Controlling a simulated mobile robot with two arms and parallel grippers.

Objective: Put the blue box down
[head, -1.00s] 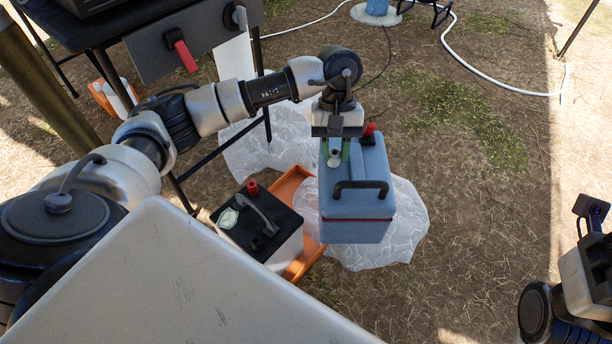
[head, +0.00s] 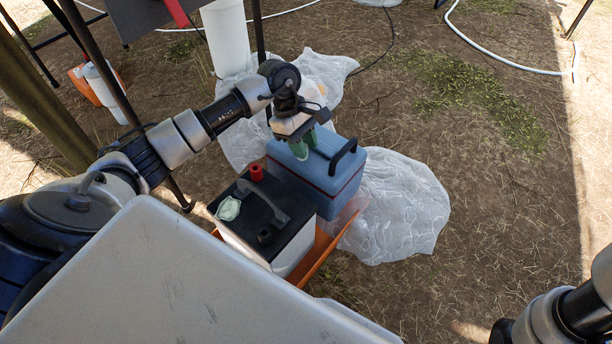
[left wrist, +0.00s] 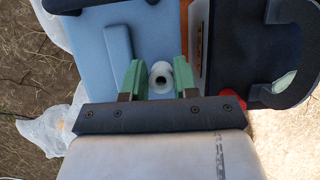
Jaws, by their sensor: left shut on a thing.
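The blue box (head: 328,170) has a black handle on its lid and a red line around its side. My left gripper (head: 303,148), with green fingertips, is at the lid's left part. In the left wrist view the green fingers (left wrist: 160,78) stand on both sides of a short white spout on the blue lid (left wrist: 85,55), and they are shut on it. The box is upright, just behind the black-lidded white box. Its lower left part is hidden, so I cannot tell whether it rests on the orange tray (head: 322,256). My right gripper is not in view.
The black-lidded white box (head: 265,215) with a red cap stands close in front of the blue box. Crumpled translucent sheeting (head: 405,205) lies to the right. A white pipe (head: 227,38) stands behind. Bare ground is free further right. A white hose (head: 490,50) crosses the back.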

